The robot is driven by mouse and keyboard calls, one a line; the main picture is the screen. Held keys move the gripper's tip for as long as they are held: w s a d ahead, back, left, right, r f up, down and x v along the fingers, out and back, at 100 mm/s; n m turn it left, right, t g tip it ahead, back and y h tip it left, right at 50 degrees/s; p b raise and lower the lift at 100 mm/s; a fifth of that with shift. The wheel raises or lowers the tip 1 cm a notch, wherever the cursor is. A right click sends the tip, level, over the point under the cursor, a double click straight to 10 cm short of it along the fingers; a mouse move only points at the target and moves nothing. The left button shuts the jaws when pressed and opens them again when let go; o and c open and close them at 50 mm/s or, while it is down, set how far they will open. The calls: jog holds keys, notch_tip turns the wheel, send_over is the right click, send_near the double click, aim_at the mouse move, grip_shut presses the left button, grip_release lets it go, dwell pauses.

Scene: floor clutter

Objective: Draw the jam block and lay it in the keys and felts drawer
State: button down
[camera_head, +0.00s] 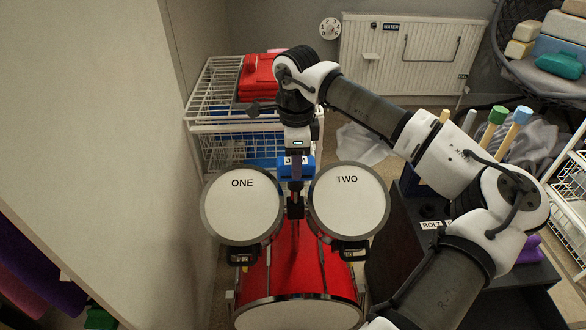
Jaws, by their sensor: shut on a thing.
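The jam block (287,170) is a small blue block with a partly readable label, between and just behind the tops of the two drums. My gripper (296,153) points down from above and is shut on the block's top. A dark rod stands directly below the block; I cannot tell whether the block still touches it. No drawer labelled keys and felts can be read. A dark cabinet (395,245) at the right carries a label starting "BOLT", partly hidden by my arm.
Drums marked ONE (242,207) and TWO (348,205) flank the rod above a red bass drum (290,270). A white wire rack (207,105) with red folded items stands behind. A pale wall closes the left. Colored-capped rolls (519,122) stand at the right.

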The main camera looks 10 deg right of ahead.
jog(key=shift+r+p, duration=0.35)
jog(key=shift+r, duration=0.35)
jog(key=shift+r+p, duration=1.1)
jog(key=shift+r, duration=0.7)
